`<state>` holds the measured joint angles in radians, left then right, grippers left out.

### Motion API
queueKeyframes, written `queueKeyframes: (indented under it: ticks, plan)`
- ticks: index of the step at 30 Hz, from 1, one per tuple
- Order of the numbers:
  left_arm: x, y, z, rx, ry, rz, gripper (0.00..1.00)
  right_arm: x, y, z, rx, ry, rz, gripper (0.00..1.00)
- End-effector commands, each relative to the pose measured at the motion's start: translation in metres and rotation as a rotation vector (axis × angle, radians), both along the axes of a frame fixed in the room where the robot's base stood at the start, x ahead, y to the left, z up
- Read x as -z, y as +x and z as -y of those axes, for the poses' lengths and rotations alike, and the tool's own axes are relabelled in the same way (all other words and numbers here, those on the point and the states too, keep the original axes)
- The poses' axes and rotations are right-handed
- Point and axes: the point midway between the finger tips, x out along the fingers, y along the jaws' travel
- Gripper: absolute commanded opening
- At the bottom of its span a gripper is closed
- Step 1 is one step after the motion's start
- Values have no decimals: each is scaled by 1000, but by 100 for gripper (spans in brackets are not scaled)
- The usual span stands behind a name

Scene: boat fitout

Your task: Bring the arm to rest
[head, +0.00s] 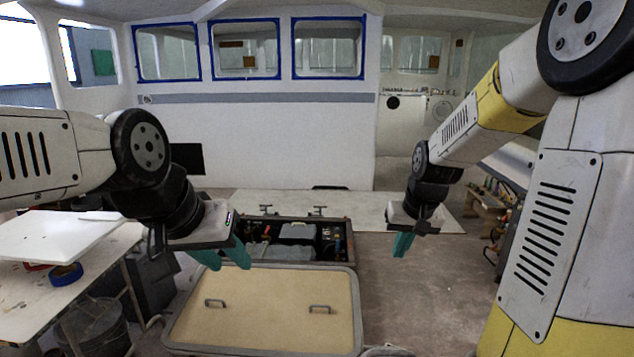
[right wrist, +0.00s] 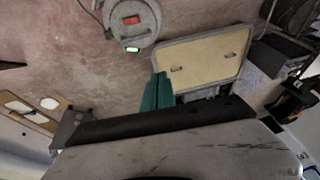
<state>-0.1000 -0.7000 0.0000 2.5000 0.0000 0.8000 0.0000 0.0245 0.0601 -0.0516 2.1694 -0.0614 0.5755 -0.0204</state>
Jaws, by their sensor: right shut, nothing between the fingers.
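My left gripper (head: 226,259) hangs at the left of centre in the head view, its two teal fingers apart and nothing seen between them. It shows in front of the left part of the open floor hatch. My right gripper (head: 401,246) points down at the right of centre, its teal fingers closed together and empty. In the right wrist view its fingers (right wrist: 157,92) are side by side. Both arms are bent and held in the air, and the right gripper appears clear of any object.
A beige hatch cover (head: 262,308) with two handles lies on the floor in front of an open compartment (head: 342,221) holding dark gear. A workbench (head: 30,292) at the left carries a white board (head: 45,235) and blue tape (head: 66,275). Bare floor (head: 410,305) lies right of the cover.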

Motion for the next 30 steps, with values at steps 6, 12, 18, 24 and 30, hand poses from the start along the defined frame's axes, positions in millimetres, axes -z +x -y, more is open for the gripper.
queueKeyframes:
  ticks: [6, 12, 18, 24, 30]
  plan:
    - [0, 0, 0, 0, 0, 0, 36, -69, -74, -25, -34, 28, 100, 0]
    - [0, 0, 0, 0, 0, 0, 36, -99, -142, -41, -66, 52, 172, 0]
    - [0, 0, 0, 0, 0, 0, 36, -106, -182, -49, -87, 63, 214, 0]
    - [0, 0, 0, 0, 0, 0, 36, -106, -192, -50, -91, 67, 222, 0]
    - [0, 0, 0, 0, 0, 0, 36, -107, -191, -50, -91, 67, 222, 0]
